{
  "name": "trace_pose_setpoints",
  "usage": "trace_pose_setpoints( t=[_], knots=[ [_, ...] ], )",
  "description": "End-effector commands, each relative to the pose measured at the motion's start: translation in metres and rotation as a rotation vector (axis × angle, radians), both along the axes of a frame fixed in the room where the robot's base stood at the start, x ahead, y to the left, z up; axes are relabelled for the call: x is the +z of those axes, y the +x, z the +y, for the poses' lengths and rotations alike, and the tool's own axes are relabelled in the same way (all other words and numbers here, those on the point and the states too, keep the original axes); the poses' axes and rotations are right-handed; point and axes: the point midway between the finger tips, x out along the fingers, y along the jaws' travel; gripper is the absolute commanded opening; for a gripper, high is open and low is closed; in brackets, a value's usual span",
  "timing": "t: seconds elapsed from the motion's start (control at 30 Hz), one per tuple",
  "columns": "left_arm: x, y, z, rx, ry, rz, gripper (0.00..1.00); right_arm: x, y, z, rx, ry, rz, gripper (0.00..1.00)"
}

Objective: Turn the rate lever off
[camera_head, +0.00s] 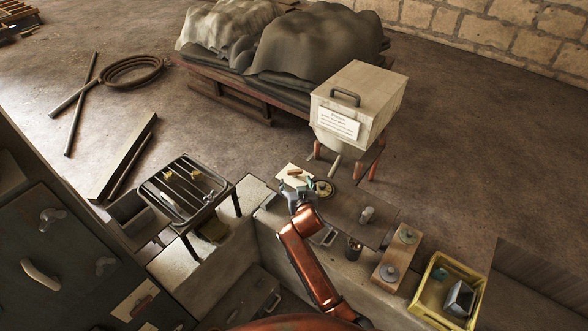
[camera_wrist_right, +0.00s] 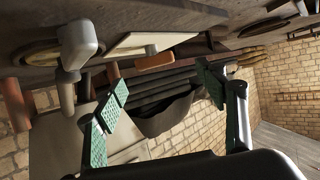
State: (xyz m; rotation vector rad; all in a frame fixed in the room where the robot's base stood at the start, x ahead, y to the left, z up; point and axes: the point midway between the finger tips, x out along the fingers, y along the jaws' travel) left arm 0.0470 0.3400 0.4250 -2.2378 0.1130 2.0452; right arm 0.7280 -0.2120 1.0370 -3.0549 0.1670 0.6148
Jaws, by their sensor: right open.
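A small red-brown handle (camera_head: 295,173) sits on a cream plate (camera_head: 284,178) on the bench, just past my right gripper (camera_head: 298,184). In the right wrist view the red-brown handle (camera_wrist_right: 155,61) shows beside the cream plate (camera_wrist_right: 160,41). A grey rounded knob on a stem (camera_wrist_right: 78,45) stands left of it there. No readable label shows which of these is the rate lever. My right gripper is open and empty; its green-padded fingers (camera_wrist_right: 164,92) are spread and apart from the handle. My left gripper is not in view.
A round yellowish disc (camera_head: 324,188) lies right of the gripper. A lidded cream box (camera_head: 385,90) stands behind. A slatted rack (camera_head: 175,205) is at left, a yellow crate (camera_head: 432,318) at front right. A dark cabinet (camera_head: 75,245) with handles stands at left.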

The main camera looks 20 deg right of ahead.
Motion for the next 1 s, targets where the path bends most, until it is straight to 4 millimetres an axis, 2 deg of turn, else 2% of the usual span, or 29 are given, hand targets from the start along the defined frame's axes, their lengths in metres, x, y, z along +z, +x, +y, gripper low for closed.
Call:
trace_pose_setpoints(
  t=[0.23,0.5,0.87,1.0],
  knots=[
    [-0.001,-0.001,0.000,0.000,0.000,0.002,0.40,-0.014,0.030,-0.016,-0.017,-0.004,0.002,0.65],
    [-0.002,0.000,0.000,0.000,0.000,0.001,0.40,-0.026,0.058,-0.019,-0.017,-0.001,0.001,0.65],
    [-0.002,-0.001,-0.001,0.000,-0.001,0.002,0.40,-0.028,0.063,-0.018,-0.014,0.000,0.001,0.65],
    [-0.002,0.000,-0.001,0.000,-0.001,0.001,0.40,-0.028,0.063,-0.018,-0.014,0.000,0.001,0.58]
  ],
)
